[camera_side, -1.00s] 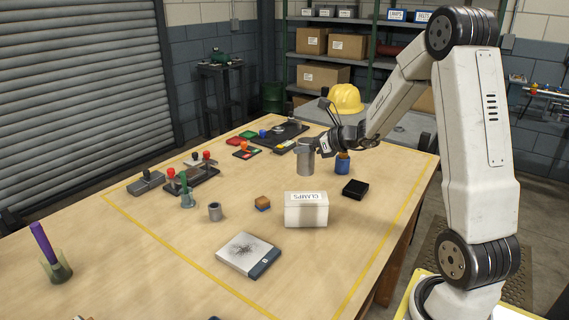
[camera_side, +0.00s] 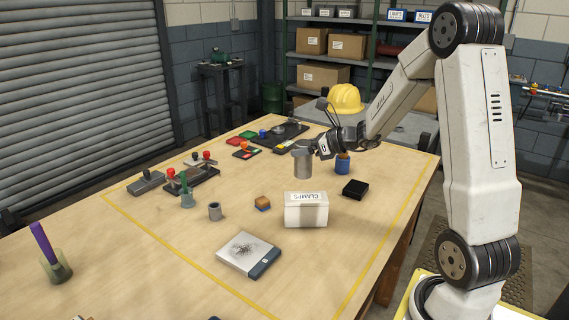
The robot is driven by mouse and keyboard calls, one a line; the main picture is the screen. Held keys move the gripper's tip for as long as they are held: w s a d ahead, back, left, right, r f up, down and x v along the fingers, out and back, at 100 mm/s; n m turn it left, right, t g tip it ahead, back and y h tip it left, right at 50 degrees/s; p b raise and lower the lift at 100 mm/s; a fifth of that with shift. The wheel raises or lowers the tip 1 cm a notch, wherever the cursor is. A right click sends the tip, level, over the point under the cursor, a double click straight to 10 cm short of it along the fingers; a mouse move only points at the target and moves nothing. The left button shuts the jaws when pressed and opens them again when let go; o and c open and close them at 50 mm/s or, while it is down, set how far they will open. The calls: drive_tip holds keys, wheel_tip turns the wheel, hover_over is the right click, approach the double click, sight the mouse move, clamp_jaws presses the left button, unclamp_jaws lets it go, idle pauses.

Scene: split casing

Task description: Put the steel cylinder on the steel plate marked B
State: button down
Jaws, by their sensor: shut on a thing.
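The steel cylinder (camera_side: 303,165), grey and upright, is in the middle of the camera_side view, beyond the white CLAMPS box. My gripper (camera_side: 306,148) is shut on it near its top, coming in from the right. I cannot tell whether the cylinder's base touches the table. I cannot make out a plate marked B. A dark board (camera_side: 262,145) with a grey round part (camera_side: 278,131) on it lies farther back, but no letter is readable there.
The white CLAMPS box (camera_side: 306,211), a black box (camera_side: 355,188) and a blue cup (camera_side: 342,166) stand near the cylinder. A flat silver box (camera_side: 247,253) lies in front.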

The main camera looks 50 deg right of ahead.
drive_tip(key=s+a+n+g+y, duration=0.1)
drive_tip(key=s+a+n+y, duration=0.1)
drive_tip(key=s+a, duration=0.2)
drive_tip(key=s+a+r+n+g+y, duration=0.1)
drive_tip(key=s+a+n+g+y, duration=0.1)
drive_tip(key=a, duration=0.8)
drive_tip(key=s+a+n+g+y, duration=0.2)
drive_tip(key=s+a+n+y, duration=0.2)
drive_tip(key=s+a, duration=0.2)
drive_tip(key=shift+s+a+r, duration=0.25)
drive_tip(key=shift+a+r, duration=0.15)
drive_tip(key=shift+a, duration=0.6)
drive_tip(key=w+f, duration=0.9)
drive_tip(key=w, duration=0.4)
drive_tip(key=shift+w+a, duration=0.15)
drive_tip(key=shift+w, duration=0.1)
drive_tip(key=shift+f, duration=0.15)
drive_tip(key=shift+w+f, duration=0.15)
drive_tip(key=shift+f, duration=0.75)
drive_tip(key=shift+w+f, duration=0.1)
drive_tip(key=shift+f, duration=0.8)
